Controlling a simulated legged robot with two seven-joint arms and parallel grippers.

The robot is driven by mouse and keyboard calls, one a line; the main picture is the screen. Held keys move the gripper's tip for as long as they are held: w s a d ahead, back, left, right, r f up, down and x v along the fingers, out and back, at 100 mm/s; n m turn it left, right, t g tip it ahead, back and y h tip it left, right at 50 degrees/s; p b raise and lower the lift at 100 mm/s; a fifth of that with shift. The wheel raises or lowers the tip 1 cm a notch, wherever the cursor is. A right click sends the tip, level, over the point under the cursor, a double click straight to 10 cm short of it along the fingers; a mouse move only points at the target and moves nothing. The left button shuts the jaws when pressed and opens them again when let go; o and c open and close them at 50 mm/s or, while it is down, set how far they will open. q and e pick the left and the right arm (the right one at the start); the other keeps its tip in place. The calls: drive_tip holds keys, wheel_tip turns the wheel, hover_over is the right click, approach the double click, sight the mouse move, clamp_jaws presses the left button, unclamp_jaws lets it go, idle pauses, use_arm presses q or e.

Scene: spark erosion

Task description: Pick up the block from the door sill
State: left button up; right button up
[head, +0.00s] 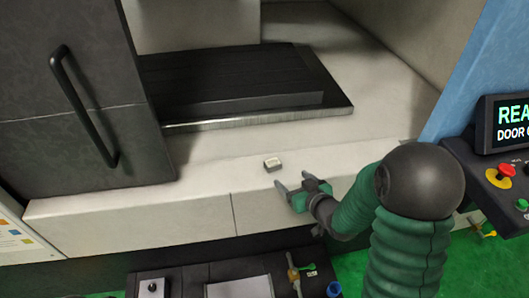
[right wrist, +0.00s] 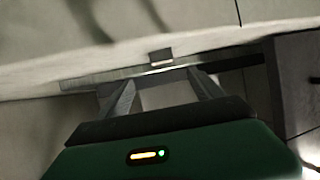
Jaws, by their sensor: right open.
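The block (head: 272,163) is a small pale piece with a dark edge. It lies on the pale door sill (head: 205,168), a little back from the front edge. My right gripper (head: 294,181) is open and empty, just in front of and to the right of the block, apart from it. In the right wrist view a small dark block (right wrist: 160,55) shows beyond and roughly between the spread fingers (right wrist: 160,78). My left gripper is in neither view.
A dark machine door (head: 75,150) with a black bar handle stands at the left. A dark slab (head: 235,75) lies behind the sill. A control panel (head: 500,165) with a red button is at the right. A dark cart top (head: 195,275) stands below the sill.

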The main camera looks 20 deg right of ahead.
sight(273, 164)
drive_tip(key=x, duration=1.1)
drive_tip(key=shift+d+r, duration=0.15)
drive_tip(key=shift+d, duration=0.15)
drive_tip(key=shift+w+a+p, duration=0.1)
drive_tip(key=shift+a+p, duration=0.05)
drive_tip(key=shift+p, duration=0.2)
drive_tip(key=shift+w+a+f+p, duration=0.1)
drive_tip(key=shift+w+a+p, duration=0.15)
drive_tip(key=shift+w, duration=0.2)
drive_tip(key=shift+w+a+f+p, duration=0.1)
drive_tip(key=shift+w+a, duration=0.15)
drive_tip(key=shift+w, duration=0.25)
drive_tip(key=shift+x, duration=1.1)
drive_tip(key=shift+d+f, duration=0.1)
drive_tip(key=shift+f, duration=0.05)
drive_tip(key=shift+s+d, duration=0.15)
drive_tip(key=shift+d, duration=0.1)
drive_tip(key=c, duration=0.7)
drive_tip(key=shift+a, duration=0.25)
clamp_jaws()
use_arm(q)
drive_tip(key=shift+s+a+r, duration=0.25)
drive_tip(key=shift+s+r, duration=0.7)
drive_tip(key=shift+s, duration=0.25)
